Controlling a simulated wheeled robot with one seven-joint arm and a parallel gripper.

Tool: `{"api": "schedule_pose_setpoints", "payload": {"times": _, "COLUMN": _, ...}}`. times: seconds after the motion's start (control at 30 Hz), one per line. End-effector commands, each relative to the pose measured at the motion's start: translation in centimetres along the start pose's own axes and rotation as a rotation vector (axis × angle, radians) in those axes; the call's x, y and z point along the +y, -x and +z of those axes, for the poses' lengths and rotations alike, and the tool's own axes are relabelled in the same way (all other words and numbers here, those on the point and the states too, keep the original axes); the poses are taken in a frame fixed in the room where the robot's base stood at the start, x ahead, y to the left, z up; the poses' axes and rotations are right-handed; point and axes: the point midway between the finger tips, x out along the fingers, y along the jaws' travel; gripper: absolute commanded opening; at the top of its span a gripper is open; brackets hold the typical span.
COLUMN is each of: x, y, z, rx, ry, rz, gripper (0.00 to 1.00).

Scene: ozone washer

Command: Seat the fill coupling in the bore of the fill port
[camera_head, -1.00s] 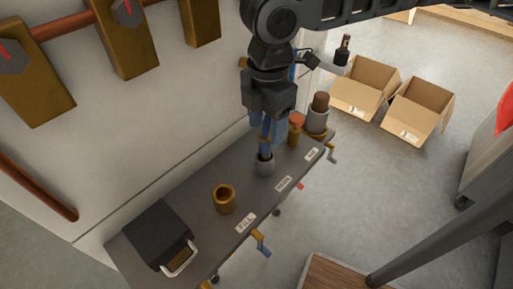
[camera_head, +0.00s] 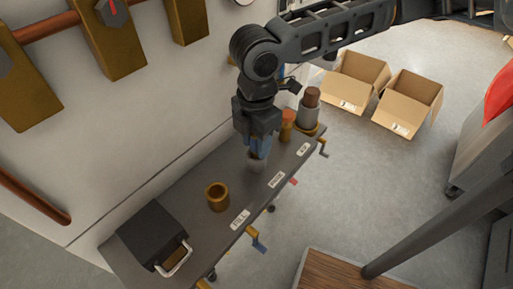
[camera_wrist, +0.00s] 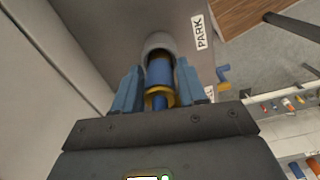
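The fill coupling, a blue cylinder with a brass collar (camera_wrist: 160,98), stands with its far end in a grey cup (camera_wrist: 158,42) near the PARK label. My gripper (camera_head: 259,146) points down over this cup. Its blue fingers, also in the wrist view (camera_wrist: 160,88), press close on both sides of the coupling and appear shut on it. In the head view the fingers mostly hide the coupling, and the cup (camera_head: 256,166) shows just below them. The fill port, a brass ring with an open dark bore (camera_head: 216,197), stands left of the cup near the FILL label, apart from my gripper.
A black box with a pale handle (camera_head: 152,232) sits at the bench's left end. An orange-topped brass fitting (camera_head: 287,122) and a grey cylinder with a brown top (camera_head: 309,108) stand close behind my gripper. Crank handles (camera_head: 258,242) stick out along the front edge. The wall runs behind.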

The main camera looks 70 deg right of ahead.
Motion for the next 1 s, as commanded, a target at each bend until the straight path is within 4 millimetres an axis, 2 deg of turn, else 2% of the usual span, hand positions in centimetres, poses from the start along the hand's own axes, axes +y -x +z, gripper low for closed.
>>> {"api": "schedule_pose_setpoints", "payload": {"times": 0.07, "x": 0.0, "y": 0.0, "z": 0.0, "rx": 0.000, "ry": 0.000, "rz": 0.000, "gripper": 0.33}}
{"api": "schedule_pose_setpoints", "payload": {"times": 0.4, "x": 0.0, "y": 0.0, "z": 0.0, "rx": 0.000, "ry": 0.000, "rz": 0.000, "gripper": 0.01}}
{"api": "schedule_pose_setpoints", "payload": {"times": 0.77, "x": 0.0, "y": 0.2, "z": 0.0, "rx": 0.000, "ry": 0.000, "rz": 0.000, "gripper": 0.00}}
{"api": "schedule_pose_setpoints", "payload": {"times": 1.0, "x": 0.0, "y": 2.3, "z": 0.0, "rx": 0.000, "ry": 0.002, "rz": 0.001, "gripper": 0.00}}
